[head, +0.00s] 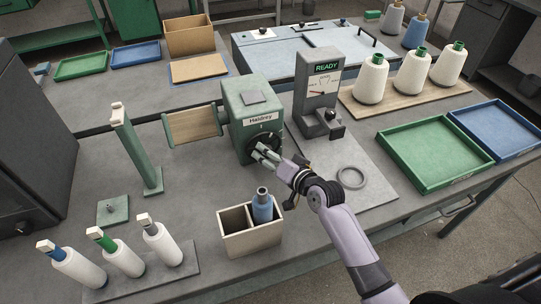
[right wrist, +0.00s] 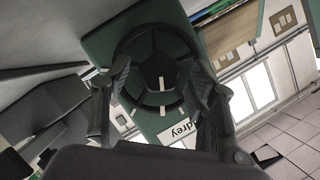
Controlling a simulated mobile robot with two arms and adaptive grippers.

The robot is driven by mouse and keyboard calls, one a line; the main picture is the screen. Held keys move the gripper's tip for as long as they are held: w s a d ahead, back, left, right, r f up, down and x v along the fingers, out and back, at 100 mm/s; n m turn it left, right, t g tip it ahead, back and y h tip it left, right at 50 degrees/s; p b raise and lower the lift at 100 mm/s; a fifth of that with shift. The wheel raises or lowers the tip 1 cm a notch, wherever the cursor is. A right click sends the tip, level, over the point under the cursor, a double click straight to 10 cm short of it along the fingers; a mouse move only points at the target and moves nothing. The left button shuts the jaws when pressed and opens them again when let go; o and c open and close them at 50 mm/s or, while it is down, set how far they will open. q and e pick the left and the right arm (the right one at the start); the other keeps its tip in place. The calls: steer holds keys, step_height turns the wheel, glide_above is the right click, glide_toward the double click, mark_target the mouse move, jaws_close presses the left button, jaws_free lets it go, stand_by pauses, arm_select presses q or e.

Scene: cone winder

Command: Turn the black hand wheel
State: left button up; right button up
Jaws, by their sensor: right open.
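The black hand wheel (head: 266,138) is on the front face of the green winder housing (head: 243,98), under a label reading "Haldrey". My right gripper (head: 263,153) is at the wheel and hides its lower part in the head view. In the right wrist view the spoked wheel (right wrist: 150,60) faces the camera, with white marks on it. My right gripper (right wrist: 158,85) is open there, one finger at each side of the wheel. I cannot tell whether the fingers touch the rim. My left gripper is not in view.
A wooden divided box (head: 238,240) with a blue bottle (head: 263,208) stands below my gripper. A grey gauge unit reading "READY" (head: 318,82) stands right of the winder, and a grey ring (head: 352,184) lies near my right arm.

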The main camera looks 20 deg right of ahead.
steer(key=c, duration=1.2)
steer(key=shift+o, duration=0.2)
steer(key=n+h+p, duration=0.1)
steer(key=p, duration=0.2)
steer(key=n+p, duration=0.1)
steer(key=p, duration=0.2)
steer(key=shift+a+r+g+h, duration=0.1)
steer(key=shift+r+g+h, duration=0.2)
steer(key=shift+r+h, duration=0.1)
steer(key=shift+f+n+h+p, duration=0.25)
steer(key=shift+n+h+p, duration=0.05)
steer(key=shift+n+p, duration=0.45)
steer(key=shift+f, duration=0.1)
steer(key=o, duration=1.2)
steer(key=shift+c, duration=0.2)
